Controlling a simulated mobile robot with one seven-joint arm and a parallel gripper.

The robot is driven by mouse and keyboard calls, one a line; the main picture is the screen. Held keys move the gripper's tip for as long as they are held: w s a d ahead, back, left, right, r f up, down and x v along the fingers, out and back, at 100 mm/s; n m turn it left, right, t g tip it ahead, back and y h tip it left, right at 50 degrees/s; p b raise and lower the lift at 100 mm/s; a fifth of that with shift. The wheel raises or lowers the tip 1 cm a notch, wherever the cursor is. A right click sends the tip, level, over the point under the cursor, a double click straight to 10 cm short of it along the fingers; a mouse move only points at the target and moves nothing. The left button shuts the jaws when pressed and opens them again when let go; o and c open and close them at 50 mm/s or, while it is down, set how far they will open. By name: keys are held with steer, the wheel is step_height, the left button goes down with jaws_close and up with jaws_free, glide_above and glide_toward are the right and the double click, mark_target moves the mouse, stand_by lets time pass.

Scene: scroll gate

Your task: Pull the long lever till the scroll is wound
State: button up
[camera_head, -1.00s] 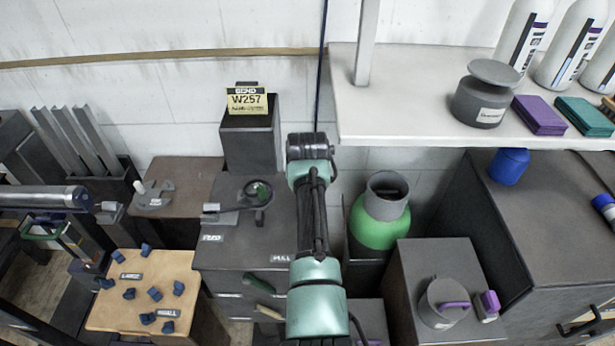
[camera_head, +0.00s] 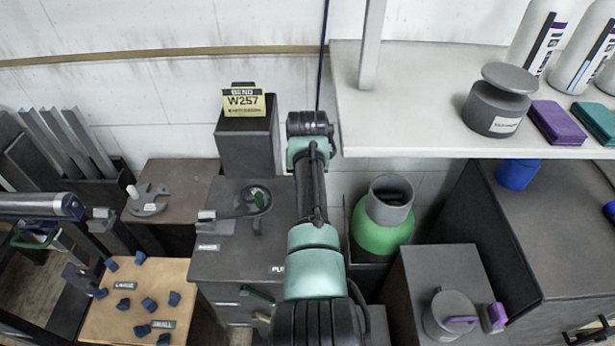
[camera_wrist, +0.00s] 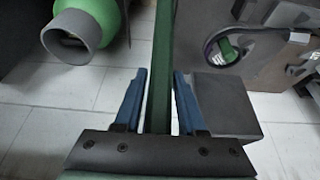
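In the wrist view a long green bar (camera_wrist: 161,60), which looks like the lever, runs between the two blue fingers of my gripper (camera_wrist: 160,72). Narrow gaps show on both sides of the bar, so the fingers look open around it. A round dark fixture with a green piece inside (camera_wrist: 228,48) lies right of the bar. In the head view a bending fixture (camera_head: 256,200) stands on a dark cabinet (camera_head: 235,240), with a label partly hidden by my arm. My gripper and the long lever are hidden in that view. I cannot make out a wound scroll.
A green tank with grey collar (camera_head: 383,220) stands right of my arm. A white shelf (camera_head: 440,140) with pots and bottles juts out above it. A sign reading BEND W257 (camera_head: 243,102) stands behind the fixture. A wooden board (camera_head: 105,325) with blue pieces lies left.

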steer(key=shift+o, duration=1)
steer(key=shift+f, duration=0.1)
steer(key=v, duration=1.3)
steer(key=shift+w, duration=0.1)
